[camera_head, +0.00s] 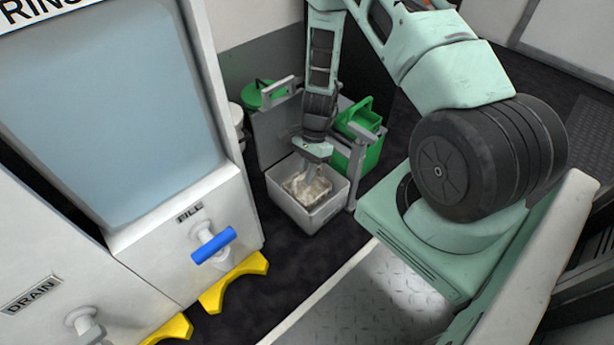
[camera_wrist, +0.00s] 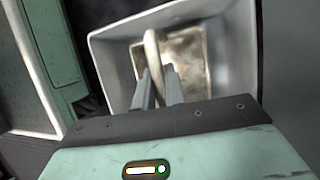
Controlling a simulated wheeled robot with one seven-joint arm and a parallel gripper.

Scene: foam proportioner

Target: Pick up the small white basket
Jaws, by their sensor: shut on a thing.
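A small pale, off-white basket (camera_head: 307,188) with mottled brown inside sits within a larger light grey-white bin (camera_head: 297,214). In the wrist view, the basket's pale rim (camera_wrist: 206,52) shows inside the bin's walls (camera_wrist: 238,50). A thin curved pale bar, apparently the basket's handle (camera_wrist: 151,47), rises toward me. My gripper (camera_head: 315,163) reaches down into the bin from above. In the wrist view its two narrow fingers (camera_wrist: 158,80) are shut on this handle. The near part of the basket is hidden behind my gripper body. I cannot tell whether the basket touches the bin's floor.
A green container (camera_head: 361,145) stands behind the bin to the right, and a green lid (camera_head: 264,95) behind to the left. Grey frame posts (camera_head: 358,165) stand close to the bin. A white machine with a blue handle (camera_head: 213,245) and yellow supports (camera_head: 233,283) is at left.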

